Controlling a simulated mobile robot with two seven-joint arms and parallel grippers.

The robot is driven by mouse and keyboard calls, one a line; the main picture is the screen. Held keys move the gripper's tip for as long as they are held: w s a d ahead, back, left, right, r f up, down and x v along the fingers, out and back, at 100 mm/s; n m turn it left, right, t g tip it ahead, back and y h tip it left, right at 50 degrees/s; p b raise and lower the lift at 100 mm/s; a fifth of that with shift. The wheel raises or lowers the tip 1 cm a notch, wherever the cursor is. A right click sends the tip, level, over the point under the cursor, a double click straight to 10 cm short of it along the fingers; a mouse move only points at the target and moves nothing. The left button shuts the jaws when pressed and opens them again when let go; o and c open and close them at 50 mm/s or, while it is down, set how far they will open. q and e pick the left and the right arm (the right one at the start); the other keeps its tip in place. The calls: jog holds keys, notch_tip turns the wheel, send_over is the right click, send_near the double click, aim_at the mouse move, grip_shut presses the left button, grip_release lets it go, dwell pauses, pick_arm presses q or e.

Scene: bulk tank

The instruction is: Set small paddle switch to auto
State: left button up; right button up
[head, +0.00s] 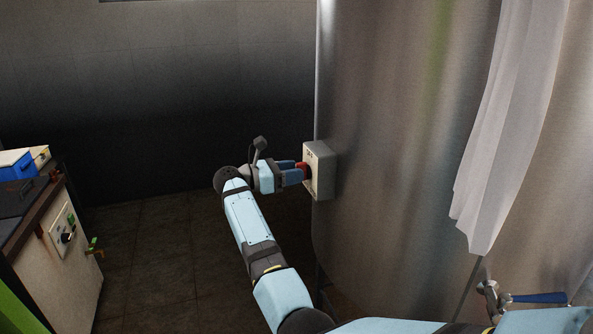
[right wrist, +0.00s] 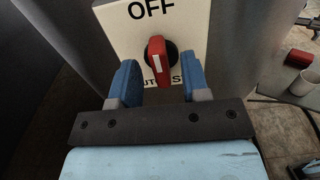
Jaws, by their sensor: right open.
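A small box (head: 320,170) with a pale front plate is fixed to the side of the big metal tank (head: 400,110). Its red paddle switch (right wrist: 157,58) has a white mark and stands nearly upright in the right wrist view. The plate reads OFF above the switch; below, partly hidden letters read "UT" at left and "S" at right. My right gripper (head: 299,173) is at the box, its blue fingers open on either side of the red paddle. In the right wrist view I see a gap at each side, and contact does not show. My left gripper is not in view.
A cabinet at left carries another panel (head: 65,232) with a dark knob, and a blue box (head: 17,165) on top. A white hanging sheet (head: 500,130) covers part of the tank at right. A blue-handled valve (head: 535,298) sits low right. Floor between cabinet and tank is clear.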

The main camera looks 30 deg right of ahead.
jog(key=shift+s+d, duration=0.15)
jog(key=shift+d, duration=0.5)
grip_shut()
